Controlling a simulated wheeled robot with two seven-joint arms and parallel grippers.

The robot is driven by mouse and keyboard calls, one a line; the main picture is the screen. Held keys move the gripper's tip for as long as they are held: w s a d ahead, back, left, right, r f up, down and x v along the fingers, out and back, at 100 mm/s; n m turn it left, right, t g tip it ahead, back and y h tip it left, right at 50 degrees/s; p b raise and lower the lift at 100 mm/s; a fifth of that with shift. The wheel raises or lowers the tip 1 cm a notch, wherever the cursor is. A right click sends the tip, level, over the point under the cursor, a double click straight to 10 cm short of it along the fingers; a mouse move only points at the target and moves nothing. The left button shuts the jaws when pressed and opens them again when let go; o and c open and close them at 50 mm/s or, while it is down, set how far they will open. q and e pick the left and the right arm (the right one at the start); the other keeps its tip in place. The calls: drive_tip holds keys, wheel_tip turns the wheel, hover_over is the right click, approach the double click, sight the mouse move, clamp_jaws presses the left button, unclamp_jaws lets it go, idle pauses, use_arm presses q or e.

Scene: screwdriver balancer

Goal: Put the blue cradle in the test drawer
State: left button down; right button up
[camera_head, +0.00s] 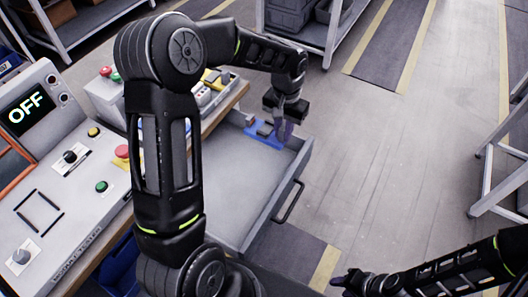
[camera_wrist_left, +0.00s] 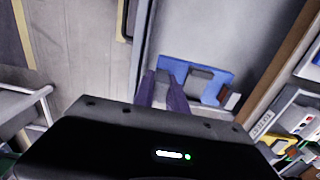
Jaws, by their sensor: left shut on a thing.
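The blue cradle (camera_head: 262,137) is inside the open test drawer (camera_head: 240,195), at its far end. It holds a grey block and a small dark part. My left gripper (camera_head: 284,130) reaches down over the drawer's far right corner and is shut on the cradle's edge. In the left wrist view the cradle (camera_wrist_left: 215,72) extends to the right of the fingers (camera_wrist_left: 163,92). I cannot tell if it rests on the drawer floor or hangs just above it. My right gripper (camera_head: 352,281) is low in the head view, away from the drawer; its jaws are unclear.
The tester console (camera_head: 60,170), its screen reading OFF, stands at the left on the bench. The drawer's handle (camera_head: 290,201) sticks out on the right. Most of the drawer floor is bare. Shelves with dark bins (camera_head: 290,14) stand at the back; the floor right of the drawer is clear.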

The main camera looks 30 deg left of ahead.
sight(264, 142)
use_arm(q)
drive_tip(key=a+f, duration=0.1)
drive_tip(key=f, duration=0.1)
drive_tip(key=s+a+f+b, duration=0.1)
drive_tip(key=a+f, duration=0.1)
drive_tip(key=f, duration=0.1)
drive_tip(key=s+a+f+b, duration=0.1)
drive_tip(key=a+f, duration=0.1)
drive_tip(key=shift+s+f, duration=0.25)
drive_tip(key=shift+f, duration=0.15)
wheel_tip(264, 142, down, 8)
drive_tip(key=b, duration=0.6)
drive_tip(key=shift+f, duration=0.15)
drive_tip(key=c, duration=1.3)
unclamp_jaws()
drive_tip(key=shift+r, duration=3.9)
